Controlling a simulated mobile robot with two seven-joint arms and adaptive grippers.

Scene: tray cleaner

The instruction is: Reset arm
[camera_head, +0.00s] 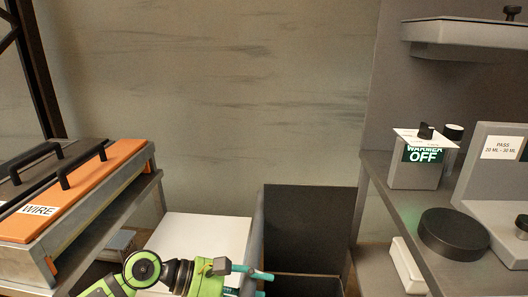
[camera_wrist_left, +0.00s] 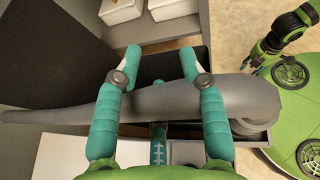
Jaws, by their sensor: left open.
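My left gripper (camera_head: 266,284) is low in the middle of the head view, on its green wrist, in front of the dark open bin (camera_head: 305,220). In the left wrist view its two teal fingers (camera_wrist_left: 160,58) stand apart, so it is open. A long grey shape (camera_wrist_left: 165,103) crosses the view behind the fingers. I cannot tell what it is or whether the fingers touch it.
An orange-topped box labelled WIRE (camera_head: 75,195) stands at left. A white surface (camera_head: 200,238) lies beside the bin. A warmer reading OFF (camera_head: 418,175) and a black round disc (camera_head: 453,233) sit on the right counter (camera_head: 385,185). A grey shelf (camera_head: 460,35) hangs above.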

